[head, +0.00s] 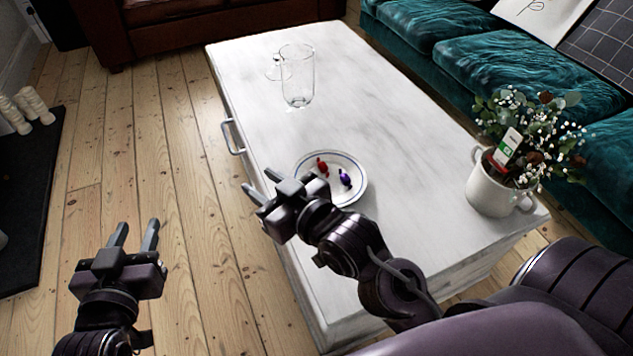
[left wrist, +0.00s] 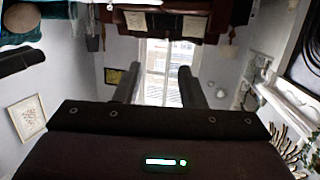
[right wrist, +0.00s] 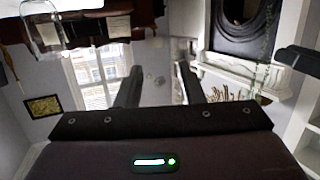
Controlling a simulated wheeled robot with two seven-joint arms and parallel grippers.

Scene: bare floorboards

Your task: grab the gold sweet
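No gold sweet can be made out in any view. A white plate (head: 350,162) with a dark rim line lies on the white table. On it are a red sweet (head: 322,168) and a blue-purple sweet (head: 345,178). My right gripper (head: 257,180) is open and empty at the plate's left side, over the table's left edge; it covers the near-left part of the plate. My left gripper (head: 137,226) is open and empty above the floorboards, left of the table. Neither wrist view shows the plate or sweets.
The white table (head: 400,110) carries a tall clear glass vessel (head: 298,80) and a white two-handled pot (head: 492,190) with a leafy plant. A metal handle (head: 232,138) sticks out of its left side. A teal sofa (head: 510,75) stands right. Floorboards (head: 170,130) left are clear.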

